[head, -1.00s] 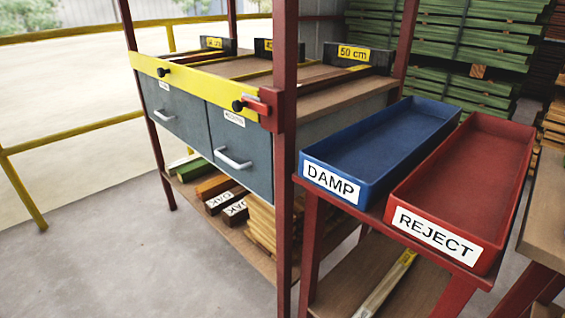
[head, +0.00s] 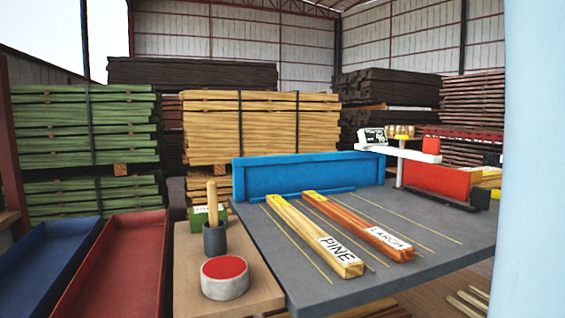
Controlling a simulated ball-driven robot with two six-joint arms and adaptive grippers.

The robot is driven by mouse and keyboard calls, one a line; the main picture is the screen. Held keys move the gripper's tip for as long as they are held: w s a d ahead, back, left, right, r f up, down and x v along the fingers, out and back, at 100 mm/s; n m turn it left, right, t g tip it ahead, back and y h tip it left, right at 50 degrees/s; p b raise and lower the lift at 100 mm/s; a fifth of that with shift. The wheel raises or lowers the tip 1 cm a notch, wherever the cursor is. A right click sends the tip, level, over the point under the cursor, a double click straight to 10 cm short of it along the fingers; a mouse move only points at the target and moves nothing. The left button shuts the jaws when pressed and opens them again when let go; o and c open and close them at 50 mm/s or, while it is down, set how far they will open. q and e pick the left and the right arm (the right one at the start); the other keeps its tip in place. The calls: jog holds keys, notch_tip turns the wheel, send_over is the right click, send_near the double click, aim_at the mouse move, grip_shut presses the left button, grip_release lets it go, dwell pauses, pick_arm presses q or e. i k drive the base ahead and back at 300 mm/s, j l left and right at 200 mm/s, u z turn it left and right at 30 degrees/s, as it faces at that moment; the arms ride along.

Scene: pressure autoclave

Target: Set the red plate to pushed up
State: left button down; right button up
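The red latch piece at the end of the yellow bar, seen a second ago, is out of view. A red upright panel (head: 437,181) stands at the far right of the grey table, partly hidden by a white post with a small display. I cannot tell whether this is the task's red plate. A round red pad (head: 224,267) tops a pale tub at the front. Neither of my grippers is in view.
The grey table (head: 330,290) holds a PINE board (head: 310,236), a LARCH board (head: 356,227) and a blue back panel (head: 310,175). A dark cup (head: 214,239) stands left. Blue (head: 40,262) and red (head: 115,270) trays lie far left. A pale blue surface blocks the right edge.

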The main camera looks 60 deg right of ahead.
aim_at(447, 185)
jog(key=z, duration=2.75)
jog(key=u, duration=0.3)
jog(key=i+l+u, duration=0.3)
jog(key=u, duration=0.15)
jog(key=i+l+u, duration=0.2)
jog(key=l+u, duration=0.25)
